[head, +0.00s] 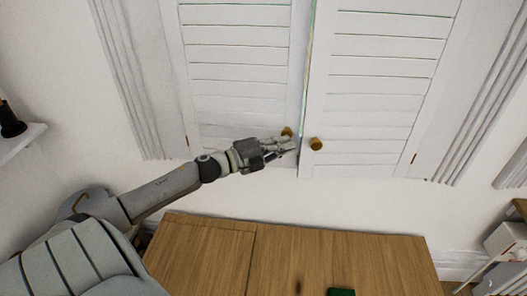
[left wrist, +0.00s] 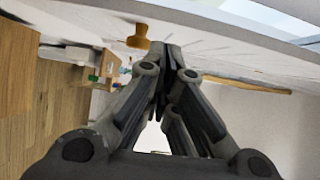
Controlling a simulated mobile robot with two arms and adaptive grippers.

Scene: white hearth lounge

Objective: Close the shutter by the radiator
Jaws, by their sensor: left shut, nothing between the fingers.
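Two white louvred shutter panels fill the upper middle of the head view: a left panel (head: 235,72) and a right panel (head: 375,75). A narrow gap runs between them, and the right panel's lower edge hangs lower in the picture. The left panel has a brass knob (head: 287,132), the right panel another knob (head: 316,144). My left gripper (head: 292,147) is shut and empty, at the left panel's lower inner corner just below its knob. In the left wrist view a knob (left wrist: 138,38) is beside the shut fingers, not between them. My right gripper is out of view.
A wooden cabinet top (head: 330,255) lies below the shutters, with a small green object (head: 341,292) at its front. A wall shelf (head: 20,143) with a dark object is at the far left. White furniture (head: 505,240) stands at the right edge. I cannot make out a radiator.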

